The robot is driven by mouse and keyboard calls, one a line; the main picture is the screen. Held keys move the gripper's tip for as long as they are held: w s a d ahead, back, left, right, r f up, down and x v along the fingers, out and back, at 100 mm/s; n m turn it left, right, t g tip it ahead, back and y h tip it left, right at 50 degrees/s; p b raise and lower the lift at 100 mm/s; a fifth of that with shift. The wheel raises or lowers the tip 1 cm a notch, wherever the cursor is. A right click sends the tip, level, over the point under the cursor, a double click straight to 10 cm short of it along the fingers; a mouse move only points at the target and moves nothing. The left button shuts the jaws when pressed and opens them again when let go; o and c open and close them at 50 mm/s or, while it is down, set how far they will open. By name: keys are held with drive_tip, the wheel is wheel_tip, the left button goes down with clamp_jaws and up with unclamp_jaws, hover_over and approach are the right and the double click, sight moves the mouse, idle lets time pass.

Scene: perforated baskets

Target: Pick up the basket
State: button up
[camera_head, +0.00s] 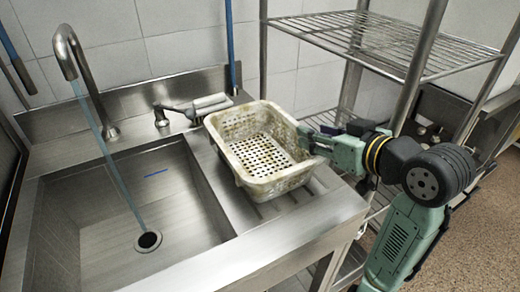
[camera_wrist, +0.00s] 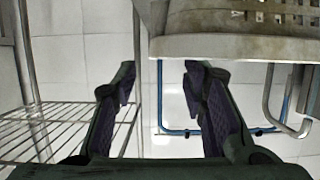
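A dirty off-white perforated basket (camera_head: 265,182) stands upright on the ridged steel drainboard right of the sink. Its inside looks empty. In the wrist view its rim and perforated wall (camera_wrist: 235,48) fill the upper right, just beyond the right fingertip. My gripper (camera_head: 318,138) is at the basket's right rim, coming from the right. Whether a finger touches the rim I cannot tell.
The sink (camera_head: 120,215) with a running tap (camera_head: 75,60) lies left of the basket. The drainboard's front part is clear.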

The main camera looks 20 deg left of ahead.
drive_tip(key=x, duration=0.6)
drive_tip(key=shift+w+a+f+p, duration=0.15)
drive_tip(key=shift+w+a+p, duration=0.05)
drive_tip(key=shift+a+p, duration=0.1)
clamp_jaws()
idle(0.4)
